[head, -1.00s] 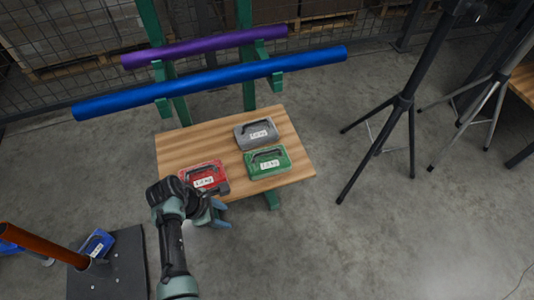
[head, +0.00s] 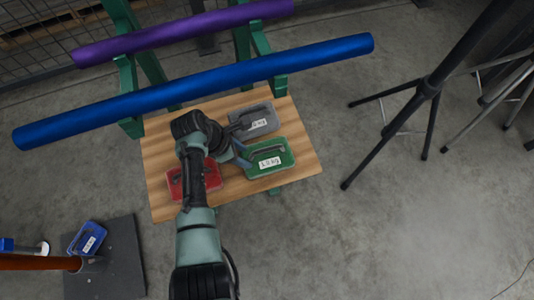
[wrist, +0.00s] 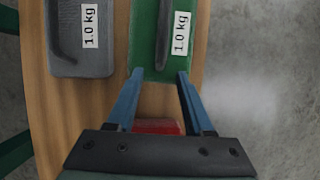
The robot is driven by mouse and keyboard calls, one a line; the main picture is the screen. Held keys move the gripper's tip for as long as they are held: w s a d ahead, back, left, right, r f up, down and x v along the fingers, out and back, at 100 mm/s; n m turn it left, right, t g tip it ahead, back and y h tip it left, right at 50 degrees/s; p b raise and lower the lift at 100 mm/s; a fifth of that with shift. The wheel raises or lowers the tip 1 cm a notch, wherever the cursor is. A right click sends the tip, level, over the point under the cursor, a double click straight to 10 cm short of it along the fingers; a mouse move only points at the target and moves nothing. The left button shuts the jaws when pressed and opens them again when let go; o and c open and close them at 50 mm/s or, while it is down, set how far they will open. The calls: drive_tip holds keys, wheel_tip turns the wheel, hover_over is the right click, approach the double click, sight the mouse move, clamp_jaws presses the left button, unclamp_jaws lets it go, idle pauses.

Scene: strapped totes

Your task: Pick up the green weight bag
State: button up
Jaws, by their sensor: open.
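The green weight bag (head: 284,168) lies flat on the wooden board, with a dark handle along its top and a white label. In the wrist view the green bag (wrist: 149,58) is straight ahead, its near end between or just beyond my fingertips. My gripper (head: 244,155) is open and empty at the bag's left end. In the wrist view the blue fingers of my gripper (wrist: 158,76) stand apart at that end. I cannot tell whether they touch the bag.
A grey bag (head: 262,121) lies just behind the green one. A red bag (head: 211,173) sits to the left, partly under my arm. The wooden board (head: 160,150) carries them. A blue tube (head: 300,66) and a purple tube (head: 180,30) rest on a green rack behind. Tripod stands (head: 428,90) are at right.

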sight(267, 149)
drive_tip(key=d, duration=0.2)
drive_tip(key=w+d+b, duration=0.1)
drive_tip(key=d, duration=0.1)
drive_tip(key=w+d, duration=0.1)
drive_tip(key=d, duration=0.1)
drive_tip(key=shift+f+b, duration=0.1)
drive_tip(key=shift+b, duration=0.25)
drive_tip(key=shift+w+d+f+b, duration=0.1)
drive_tip(key=shift+d+f+b, duration=0.2)
drive_tip(key=shift+f+b, duration=0.2)
clamp_jaws()
idle(0.6)
drive_tip(key=shift+r, duration=0.15)
